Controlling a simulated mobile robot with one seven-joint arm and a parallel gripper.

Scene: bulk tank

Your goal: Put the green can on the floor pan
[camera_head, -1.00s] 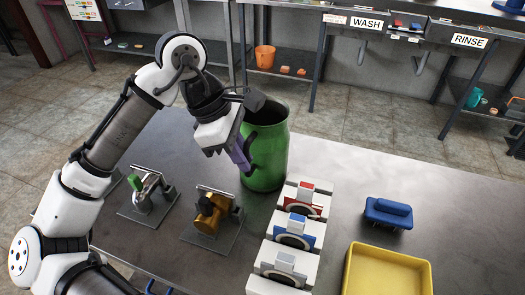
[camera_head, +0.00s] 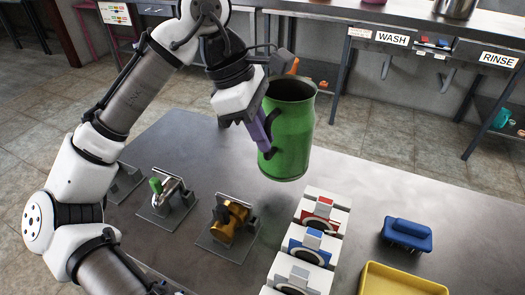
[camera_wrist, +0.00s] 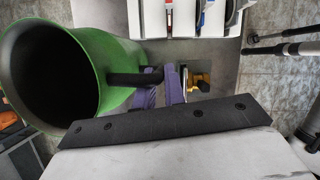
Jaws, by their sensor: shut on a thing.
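The green can (camera_head: 292,135) is an open-topped metal can with a dark handle on its left side. My gripper (camera_head: 262,138), with purple fingers, is shut on that handle. The can hangs upright, lifted above the grey table. In the wrist view the can (camera_wrist: 108,62) fills the left side with its dark open mouth toward the camera, and the purple fingers (camera_wrist: 160,88) close around the dark handle. I cannot make out a floor pan for certain in any view.
On the table (camera_head: 350,185) are a silver valve with a green part (camera_head: 163,190), a brass valve (camera_head: 230,217), white blocks with red and blue parts (camera_head: 318,215), a blue brush-like block (camera_head: 407,234) and a yellow tray (camera_head: 400,275). Benches labelled WASH (camera_head: 391,38) and RINSE (camera_head: 498,59) stand behind.

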